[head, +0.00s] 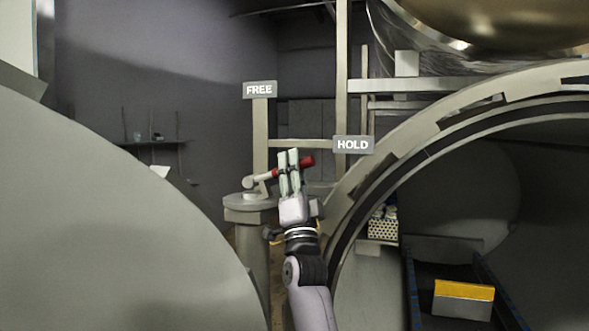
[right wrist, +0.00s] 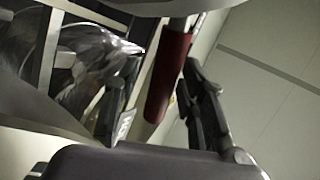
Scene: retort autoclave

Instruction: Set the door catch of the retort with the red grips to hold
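The door catch is a lever on a grey post (head: 252,206) between the open round door and the retort's mouth. Its red grip (head: 307,162) points right and slightly up, towards the HOLD sign (head: 353,145) and away from the FREE sign (head: 259,90). My right gripper (head: 288,157) is at the lever, its two pale fingers close together and covering part of it. In the right wrist view the red grip (right wrist: 169,78) runs beside a dark finger (right wrist: 203,105), with a narrow gap showing. Whether the fingers clasp it is hidden. My left gripper is not in view.
The large grey door (head: 110,225) fills the left. The retort's ring rim (head: 345,215) curves close to the right of my arm. Inside the vessel are blue-edged rails and a yellow-topped block (head: 463,299). A perforated crate (head: 382,225) shows by the rim.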

